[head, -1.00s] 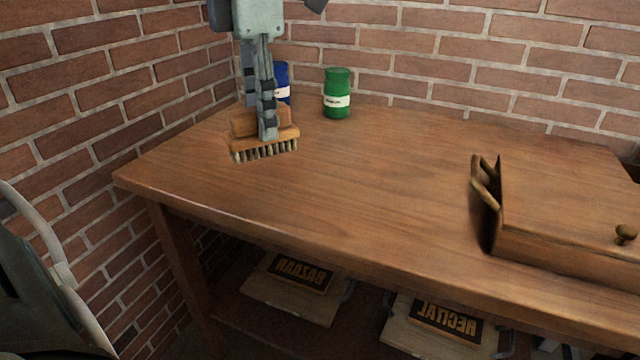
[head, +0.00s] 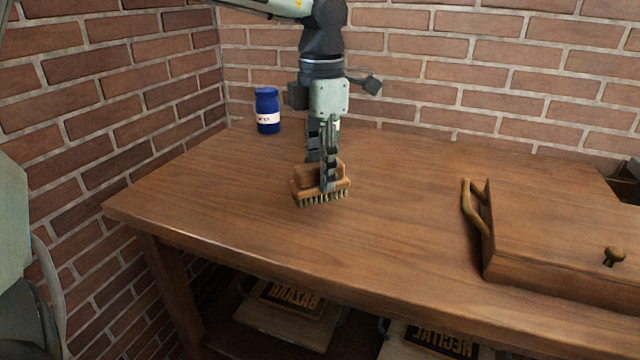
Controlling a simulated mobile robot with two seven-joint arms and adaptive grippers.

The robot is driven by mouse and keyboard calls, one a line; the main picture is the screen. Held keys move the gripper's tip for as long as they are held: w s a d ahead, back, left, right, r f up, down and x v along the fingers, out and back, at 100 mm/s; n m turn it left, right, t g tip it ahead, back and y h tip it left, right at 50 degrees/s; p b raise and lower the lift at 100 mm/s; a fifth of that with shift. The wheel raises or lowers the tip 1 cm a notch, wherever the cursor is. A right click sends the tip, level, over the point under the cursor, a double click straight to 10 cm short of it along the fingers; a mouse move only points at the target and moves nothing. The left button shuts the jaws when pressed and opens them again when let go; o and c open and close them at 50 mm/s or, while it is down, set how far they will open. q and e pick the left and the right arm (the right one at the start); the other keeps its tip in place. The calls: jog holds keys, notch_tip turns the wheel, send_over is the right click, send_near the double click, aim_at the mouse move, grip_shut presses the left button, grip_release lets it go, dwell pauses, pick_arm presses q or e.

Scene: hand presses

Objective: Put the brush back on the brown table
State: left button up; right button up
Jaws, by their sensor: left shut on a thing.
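The brush (head: 306,184) has a brown wooden body and pale bristles pointing down. My left gripper (head: 323,182) points down and is shut on the brush's body. The brush is over the left-middle part of the brown table (head: 220,215); I cannot tell whether its bristles touch the tabletop. My right gripper is not in view.
A blue can (head: 267,110) stands at the table's back left. A green can behind my left gripper is almost wholly hidden. A wooden box with a handle (head: 476,208) and knob sits at the right. Lettered blocks (head: 292,298) lie on the shelf below.

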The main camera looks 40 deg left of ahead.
pick_arm(q)
notch_tip(320, 180, down, 4)
jog(key=shift+r, duration=0.25)
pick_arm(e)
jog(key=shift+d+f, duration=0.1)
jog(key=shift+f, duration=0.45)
pick_arm(q)
jog(key=shift+f, duration=0.15)
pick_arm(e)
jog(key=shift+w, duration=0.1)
